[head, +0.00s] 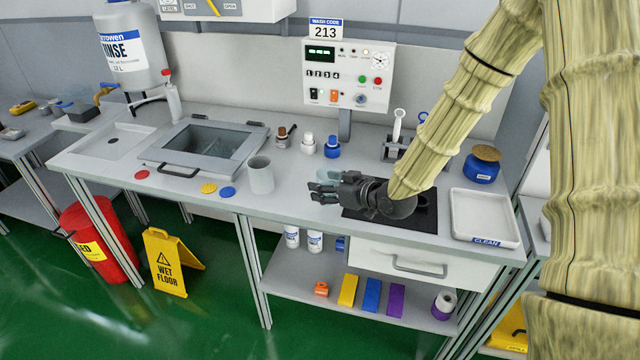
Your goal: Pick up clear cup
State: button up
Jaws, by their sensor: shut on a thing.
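My gripper (321,192) is at the end of my arm, over the bench near its front middle, with its fingers pointing left. It is shut on a pale, see-through clear cup (325,177), which shows just above and behind the fingers. The fingers and the gripper body hide much of the cup. I cannot tell whether it touches the bench. A grey cup (260,175) stands upright to the left of my gripper, apart from it.
A sink with a grey frame (160,154) is at left. Red, yellow and blue discs (208,188) lie along the front edge. Small bottles (332,147) stand behind the gripper. A white tray labelled CLEAN (486,218) is at right, near a blue jar (481,168).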

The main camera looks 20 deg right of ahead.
jog(key=shift+s+d+r+b, duration=0.2)
jog(key=shift+s+d, duration=0.3)
jog(key=shift+s, duration=0.85)
jog(key=shift+s+d+r+b, duration=0.1)
jog(key=shift+s+d+b, duration=0.35)
jog(key=shift+s, duration=0.85)
jog(key=shift+s+d+r+b, duration=0.15)
jog(key=shift+s+d, duration=0.45)
jog(key=shift+s, duration=0.75)
